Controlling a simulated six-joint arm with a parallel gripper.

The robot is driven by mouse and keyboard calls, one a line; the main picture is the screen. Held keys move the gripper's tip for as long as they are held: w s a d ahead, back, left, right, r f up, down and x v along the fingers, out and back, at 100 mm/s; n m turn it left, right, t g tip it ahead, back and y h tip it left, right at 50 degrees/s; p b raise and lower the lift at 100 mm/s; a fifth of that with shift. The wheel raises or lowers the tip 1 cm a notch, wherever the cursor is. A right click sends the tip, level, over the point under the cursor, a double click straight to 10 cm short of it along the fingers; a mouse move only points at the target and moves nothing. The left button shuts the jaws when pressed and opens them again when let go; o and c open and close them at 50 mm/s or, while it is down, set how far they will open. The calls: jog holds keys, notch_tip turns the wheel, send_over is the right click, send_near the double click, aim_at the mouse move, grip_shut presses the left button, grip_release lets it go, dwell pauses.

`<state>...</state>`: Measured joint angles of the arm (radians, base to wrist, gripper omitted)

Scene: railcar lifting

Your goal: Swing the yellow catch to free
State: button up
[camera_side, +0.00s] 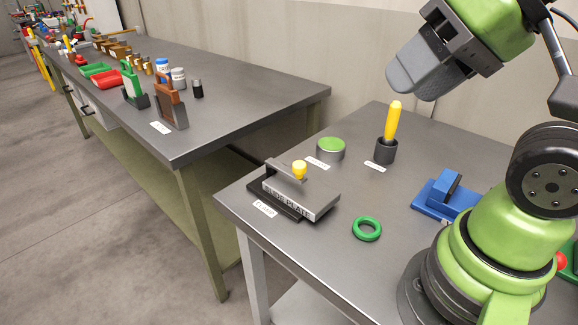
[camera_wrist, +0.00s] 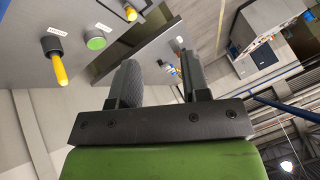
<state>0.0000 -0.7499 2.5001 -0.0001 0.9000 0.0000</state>
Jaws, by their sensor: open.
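A yellow knob (camera_side: 299,170) sits on the grey slide plate block (camera_side: 298,197) near the bench's left corner. The knob also shows at the top of the wrist view (camera_wrist: 130,13). A yellow handle (camera_side: 393,121) stands nearly upright in a black cup (camera_side: 385,150); it also shows in the wrist view (camera_wrist: 60,70). I cannot tell which yellow part is the catch, as the small labels are unreadable. My gripper (camera_side: 424,76) is above the yellow handle, apart from it. In the wrist view its fingers (camera_wrist: 156,62) are spread and nothing is between them.
A green-topped round button (camera_side: 330,146) stands between the slide plate and the cup. A green ring (camera_side: 367,228) lies in front, and a blue block (camera_side: 446,195) is to the right. A second bench (camera_side: 230,92) with several tools is across a gap.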

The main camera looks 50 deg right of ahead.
jog(key=shift+w, duration=0.2)
jog(key=c, duration=0.7)
jog(key=shift+w+m+g, duration=0.3)
jog(key=shift+w+m, duration=0.1)
grip_shut()
jog(key=w+a+f+m+g+h, duration=0.2)
jog(key=w+f+m+h, duration=0.1)
jog(key=w+f, duration=0.3)
jog(key=w+a+f+m+g+h, duration=0.3)
jog(key=w+f+m, duration=0.3)
jog(key=w, duration=0.4)
jog(key=shift+f+m, duration=0.3)
jog(key=shift+f, duration=0.3)
